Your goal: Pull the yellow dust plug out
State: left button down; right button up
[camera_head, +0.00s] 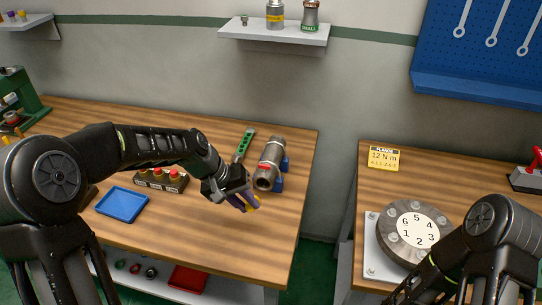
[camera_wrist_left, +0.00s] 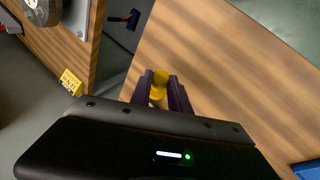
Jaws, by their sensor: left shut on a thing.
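The yellow dust plug (camera_head: 254,202) is between the fingers of my left gripper (camera_head: 246,203), which is shut on it. In the left wrist view the plug (camera_wrist_left: 160,78) sits between the two purple fingers (camera_wrist_left: 160,92), with wood tabletop behind it. A grey pipe (camera_head: 271,158) with a red mark lies on blue supports (camera_head: 278,184) just behind and right of my left gripper. Its near end shows a dark opening, and the plug is apart from it. My right arm shows at the lower right, but its gripper is out of view.
A blue tray (camera_head: 122,205) and a dark rack with several red-topped pieces (camera_head: 160,179) are on the left table. A green tool (camera_head: 243,147) lies beside the pipe. A round numbered flange (camera_head: 414,231) and a yellow card (camera_head: 384,158) are on the right table. A gap separates the tables.

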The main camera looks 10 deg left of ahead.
dwell(0.3)
pick_arm(q)
jog(key=shift+g, duration=0.7)
jog(key=n+g, duration=0.1)
jog(key=g, duration=0.2)
jog(key=shift+w+f, duration=0.1)
jog(key=shift+f, duration=0.05)
jog(key=shift+g, duration=0.7)
jog(key=shift+s+d, duration=0.1)
jog(key=shift+s, duration=0.15)
